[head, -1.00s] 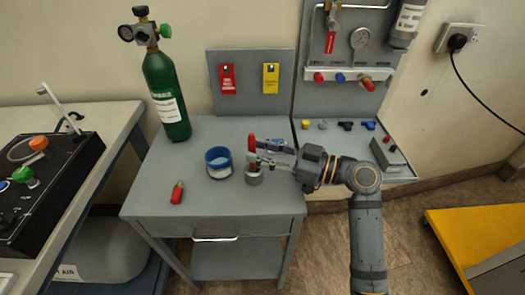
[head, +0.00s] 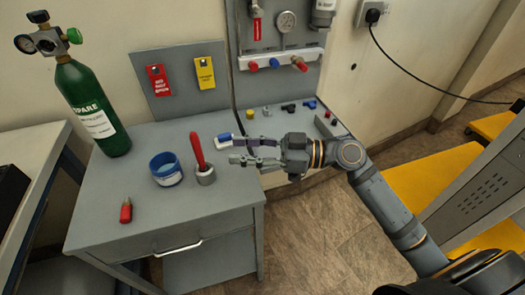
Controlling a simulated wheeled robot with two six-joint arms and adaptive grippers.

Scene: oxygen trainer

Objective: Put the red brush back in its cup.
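The red brush (head: 197,148) stands in a small grey cup (head: 206,178) on the grey cabinet top, its handle up and leaning slightly left. Its lower end is hidden inside the cup. My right gripper (head: 232,150) is just right of the brush, its fingers pointing left. The two fingers are apart with nothing seen between them, and they look clear of the handle. My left gripper is not in view.
A green gas cylinder (head: 92,110) is at the back left. Small fittings (head: 288,108) lie at the back right. The front middle of the top is clear.

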